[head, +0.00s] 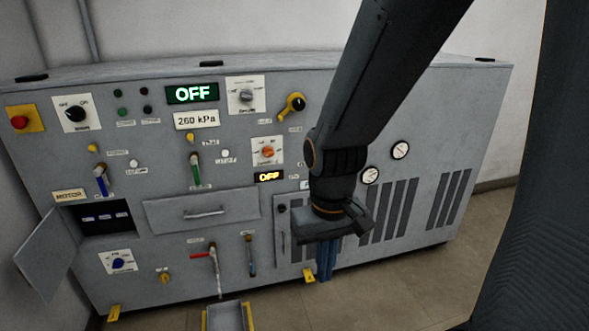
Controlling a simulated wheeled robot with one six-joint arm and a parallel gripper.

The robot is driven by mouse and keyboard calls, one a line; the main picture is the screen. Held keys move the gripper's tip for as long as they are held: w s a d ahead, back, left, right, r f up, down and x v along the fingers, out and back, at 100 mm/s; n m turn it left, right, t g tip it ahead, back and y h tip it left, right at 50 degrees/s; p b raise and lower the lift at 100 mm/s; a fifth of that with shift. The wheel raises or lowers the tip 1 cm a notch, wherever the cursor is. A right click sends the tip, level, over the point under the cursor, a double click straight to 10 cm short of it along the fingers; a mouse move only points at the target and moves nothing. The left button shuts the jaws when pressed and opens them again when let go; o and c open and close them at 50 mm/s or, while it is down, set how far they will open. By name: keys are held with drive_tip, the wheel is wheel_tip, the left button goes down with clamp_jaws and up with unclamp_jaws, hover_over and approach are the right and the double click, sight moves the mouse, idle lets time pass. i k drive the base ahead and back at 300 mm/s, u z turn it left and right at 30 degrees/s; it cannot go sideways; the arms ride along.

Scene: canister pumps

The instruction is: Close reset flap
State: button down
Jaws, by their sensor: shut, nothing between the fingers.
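A grey hinged flap (48,255) at the panel's lower left stands swung open to the left. It bares a dark recess (103,217) with a row of small blue-white parts inside. A label (69,195) reading MOTOR sits just above the recess. No label naming the reset flap is legible, but this is the flap that stands open. My gripper (325,277) points down in front of the panel's lower middle, far to the right of the flap. Its blue fingers are shut with nothing between them.
A drawer with a handle (204,212) lies between the recess and my gripper. Levers with red (202,254) and blue grips stick out below it. A grey tray-like part with yellow edges (228,316) stands in front. Floor at the right (420,280) is clear.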

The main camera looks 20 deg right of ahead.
sight(43, 260)
drive_tip(key=z, duration=0.05)
drive_tip(key=k, duration=0.7)
drive_tip(key=u, duration=0.3)
drive_tip(key=i, duration=0.55)
drive_tip(key=u, duration=0.65)
drive_tip(key=i, duration=0.9)
drive_tip(key=u, duration=0.3)
